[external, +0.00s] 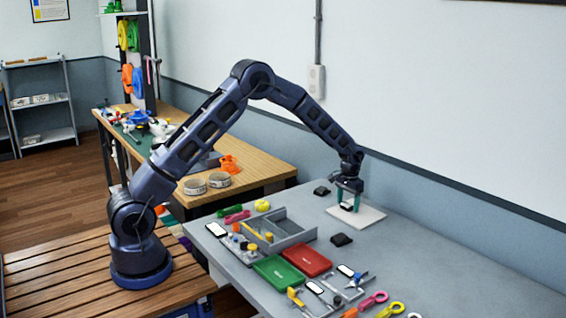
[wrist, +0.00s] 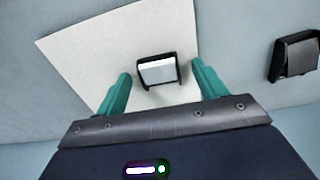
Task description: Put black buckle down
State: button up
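A black buckle with a pale top face (wrist: 158,71) lies on a white square board (wrist: 75,62) in the wrist view. My gripper (wrist: 160,68) has its two teal fingers on either side of this buckle, with a visible gap at each side, so it is open. In the external view, my gripper (external: 347,204) points down at the white board (external: 372,217), low over it. The buckle (external: 346,207) shows partly between the fingers. A second black buckle (wrist: 295,56) lies off the board at the right of the wrist view.
On the grey table, black pieces (external: 321,190) and (external: 341,240) lie near the board. A grey divided tray (external: 290,236), a red tray (external: 306,261) and a green tray (external: 277,271) stand to the left. The wall rises close behind the board.

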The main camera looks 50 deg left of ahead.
notch_tip(320, 180, up, 12)
jog(key=s+a+r+t, duration=0.1)
jog(key=s+a+r, duration=0.3)
jog(key=s+r, duration=0.8)
jog(key=s+a+r+t, duration=0.1)
jog(key=s+a+r, duration=0.3)
jog(key=s+r, duration=0.8)
jog(key=s+a+f+t, duration=0.1)
jog(key=s+a, duration=0.1)
jog(key=s, duration=1.4)
jog(key=s+a+f+t, duration=0.1)
jog(key=s+a+f, duration=0.1)
jog(key=s, duration=1.3)
jog(key=shift+s+t, duration=0.3)
jog(key=shift+s, duration=0.05)
